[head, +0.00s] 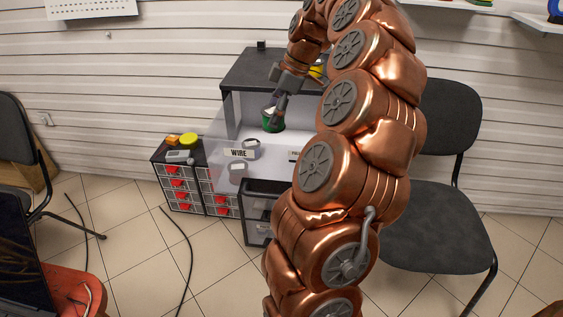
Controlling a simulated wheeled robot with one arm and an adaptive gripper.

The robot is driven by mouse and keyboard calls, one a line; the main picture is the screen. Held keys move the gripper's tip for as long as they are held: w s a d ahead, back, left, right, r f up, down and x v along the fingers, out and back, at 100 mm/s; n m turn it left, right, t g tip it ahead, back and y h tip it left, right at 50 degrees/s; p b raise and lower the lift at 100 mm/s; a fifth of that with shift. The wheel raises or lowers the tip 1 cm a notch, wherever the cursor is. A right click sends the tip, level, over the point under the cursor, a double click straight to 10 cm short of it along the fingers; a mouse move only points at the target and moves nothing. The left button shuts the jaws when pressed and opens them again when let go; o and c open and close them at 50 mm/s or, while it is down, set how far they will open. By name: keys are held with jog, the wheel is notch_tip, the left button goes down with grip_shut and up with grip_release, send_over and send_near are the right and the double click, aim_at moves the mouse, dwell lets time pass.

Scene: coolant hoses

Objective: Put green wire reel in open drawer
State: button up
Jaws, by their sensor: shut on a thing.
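The green wire reel (273,123) is in the head view near the middle, at the pale cabinet's recess. My gripper (276,112) reaches down from above and is shut on the reel. I cannot tell whether the reel touches the pale surface (272,162) around it. A "WIRE" label (239,153) is in front of the reel, to its lower left. A dark drawer unit (257,215) stands below. My arm covers its right part, and I cannot clearly tell which drawer is open.
Small drawer cabinets with red handles (173,183) stand left of the cabinet, with a yellow round thing (188,139) on top. A dark chair (440,225) is on the right, another chair (25,170) on the left. Black cables (188,250) lie on the tiled floor.

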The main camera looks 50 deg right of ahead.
jog(key=f, duration=1.4)
jog(key=shift+s+f+b, duration=0.1)
jog(key=shift+s+b, duration=0.15)
jog(key=shift+b, duration=0.1)
jog(key=shift+f, duration=2.5)
jog(key=shift+f, duration=0.15)
jog(key=o, duration=1.4)
jog(key=v, duration=0.8)
jog(key=shift+w, duration=0.15)
